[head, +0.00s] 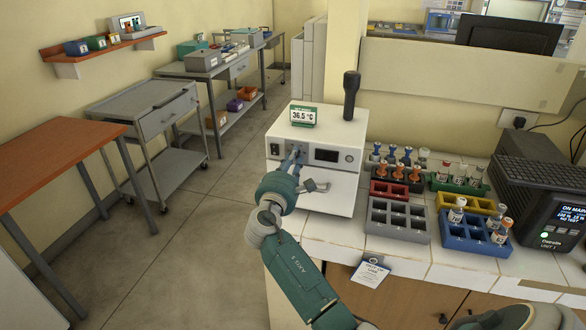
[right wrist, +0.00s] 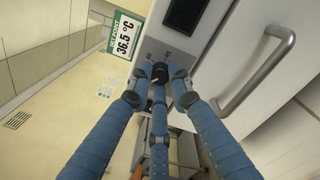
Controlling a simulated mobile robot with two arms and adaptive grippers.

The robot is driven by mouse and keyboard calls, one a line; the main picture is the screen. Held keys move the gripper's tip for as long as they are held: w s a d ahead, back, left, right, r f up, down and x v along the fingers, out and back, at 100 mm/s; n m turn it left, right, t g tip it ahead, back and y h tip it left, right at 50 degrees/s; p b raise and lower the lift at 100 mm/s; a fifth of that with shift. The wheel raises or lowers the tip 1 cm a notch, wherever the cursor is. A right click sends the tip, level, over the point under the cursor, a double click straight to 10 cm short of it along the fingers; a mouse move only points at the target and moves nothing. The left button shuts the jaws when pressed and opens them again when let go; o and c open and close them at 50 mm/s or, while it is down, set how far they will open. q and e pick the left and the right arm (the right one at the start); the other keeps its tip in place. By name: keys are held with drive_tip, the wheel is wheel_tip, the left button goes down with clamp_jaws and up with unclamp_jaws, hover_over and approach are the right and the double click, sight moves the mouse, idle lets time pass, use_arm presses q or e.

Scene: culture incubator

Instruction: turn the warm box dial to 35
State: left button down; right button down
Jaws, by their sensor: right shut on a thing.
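The warm box (head: 330,185) is a white unit on the bench, with a grey control panel (head: 318,154) at its upper front. A small card reading 36.5 °C (head: 303,116) stands on its top and also shows in the right wrist view (right wrist: 123,38). My right gripper (head: 294,156) reaches the panel's left part and hides most of the dial in the head view. In the right wrist view, the black dial (right wrist: 158,72) with a pale mark sits between the blue fingers of my right gripper (right wrist: 159,79), which are shut on it. My left gripper is not in view.
A dark upright handle-like object (head: 351,92) stands on the box. Right of it are vial racks, including a grey one (head: 398,236) and a blue one (head: 474,243), and a black device (head: 540,205). The box's door handle (right wrist: 258,75) lies right of the fingers.

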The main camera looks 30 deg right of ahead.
drive_tip(key=shift+f+m+b, duration=0.15)
drive_tip(key=shift+m+b, duration=1.7)
drive_tip(key=shift+m, duration=0.25)
drive_tip(key=c, duration=1.6)
unclamp_jaws()
drive_tip(key=shift+a, duration=0.1)
drive_tip(key=v, duration=1.2)
drive_tip(key=shift+w, duration=0.1)
